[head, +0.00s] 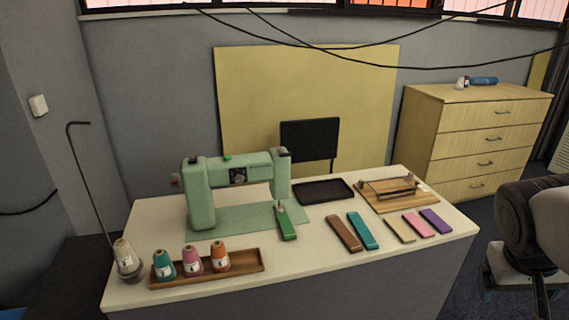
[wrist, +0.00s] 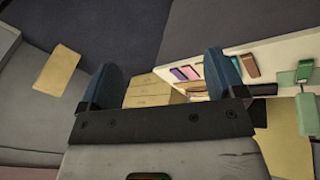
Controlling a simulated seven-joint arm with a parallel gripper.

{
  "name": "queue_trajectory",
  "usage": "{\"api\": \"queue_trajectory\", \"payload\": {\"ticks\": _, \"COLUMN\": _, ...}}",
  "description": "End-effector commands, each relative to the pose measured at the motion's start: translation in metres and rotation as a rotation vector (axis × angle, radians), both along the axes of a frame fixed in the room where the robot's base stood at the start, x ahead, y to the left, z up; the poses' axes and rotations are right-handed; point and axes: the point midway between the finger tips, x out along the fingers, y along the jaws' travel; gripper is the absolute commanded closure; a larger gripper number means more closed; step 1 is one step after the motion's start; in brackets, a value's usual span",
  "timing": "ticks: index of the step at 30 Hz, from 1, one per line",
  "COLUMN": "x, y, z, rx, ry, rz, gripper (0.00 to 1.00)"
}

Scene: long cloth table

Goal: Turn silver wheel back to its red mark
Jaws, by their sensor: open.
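A pale green sewing machine (head: 203,195) stands on the left half of the table. A small wheel (head: 175,181) with some red on it sits at the machine's left end; it is too small to tell its mark or how it is turned. In the wrist view the machine (wrist: 303,76) shows only in part at the right edge, and I cannot make out the wheel there. My gripper (wrist: 160,64) is open, with two blue fingers apart and nothing between them. It is far from the machine. Part of my arm shows at the right of the head view.
The white table (head: 300,258) holds a wooden tray (head: 240,268) of thread cones, a thread stand (head: 90,185) at left, a black tray (head: 312,198), several coloured strips and a wooden frame (head: 372,206). A drawer chest (head: 470,140) stands behind at right.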

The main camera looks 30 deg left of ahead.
Motion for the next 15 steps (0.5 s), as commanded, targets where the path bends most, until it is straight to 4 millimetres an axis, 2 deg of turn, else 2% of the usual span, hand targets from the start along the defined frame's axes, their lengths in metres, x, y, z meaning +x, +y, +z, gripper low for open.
{"api": "queue_trajectory", "payload": {"ticks": 1, "x": 0.012, "y": 0.010, "z": 0.000, "rx": -0.023, "ry": -0.003, "rz": 0.033, "gripper": 0.11}}
{"api": "queue_trajectory", "payload": {"ticks": 8, "x": 0.061, "y": 0.054, "z": 0.002, "rx": -0.123, "ry": -0.037, "rz": 0.174, "gripper": 0.11}}
{"api": "queue_trajectory", "payload": {"ticks": 15, "x": 0.108, "y": 0.113, "z": -0.001, "rx": -0.220, "ry": -0.082, "rz": 0.329, "gripper": 0.11}}
